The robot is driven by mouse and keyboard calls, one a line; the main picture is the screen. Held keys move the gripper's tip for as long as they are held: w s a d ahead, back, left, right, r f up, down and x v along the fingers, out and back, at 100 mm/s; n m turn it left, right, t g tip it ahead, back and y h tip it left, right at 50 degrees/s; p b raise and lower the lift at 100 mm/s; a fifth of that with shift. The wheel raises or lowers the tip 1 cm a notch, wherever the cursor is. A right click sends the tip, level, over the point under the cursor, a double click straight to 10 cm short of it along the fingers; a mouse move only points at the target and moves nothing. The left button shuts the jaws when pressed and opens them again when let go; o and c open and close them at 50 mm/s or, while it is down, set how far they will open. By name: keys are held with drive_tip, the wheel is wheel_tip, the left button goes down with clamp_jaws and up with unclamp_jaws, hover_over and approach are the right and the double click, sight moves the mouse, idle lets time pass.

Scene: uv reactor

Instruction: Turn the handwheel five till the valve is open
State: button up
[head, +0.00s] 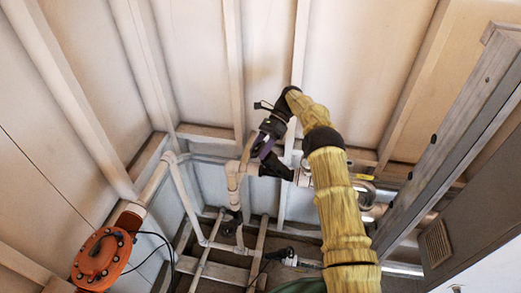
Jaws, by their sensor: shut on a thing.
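My gripper (269,168) is at the pipework in the middle of the head view, at the end of my yellow-sleeved arm. It is shut on the handwheel, which is small and dark here. The gripper hides most of the wheel, so its rim and how far it is turned cannot be made out. A pale valve body on the pipe (303,177) shows just right of the fingers. Whether the valve is open cannot be told from this view.
A white pipe elbow (234,176) stands close left of my gripper. An orange bolted round housing (103,257) sits at the lower left. Silver curved pipes (372,200) lie right of my arm. A grey beam (445,140) slants down the right side. Wall studs stand behind.

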sight(260, 146)
drive_tip(key=shift+g, duration=0.3)
idle(0.4)
drive_tip(key=o, duration=0.9)
wheel_tip(260, 146, up, 10)
drive_tip(key=p, duration=0.7)
drive_tip(key=shift+p, duration=0.35)
drive_tip(key=shift+c, duration=0.4)
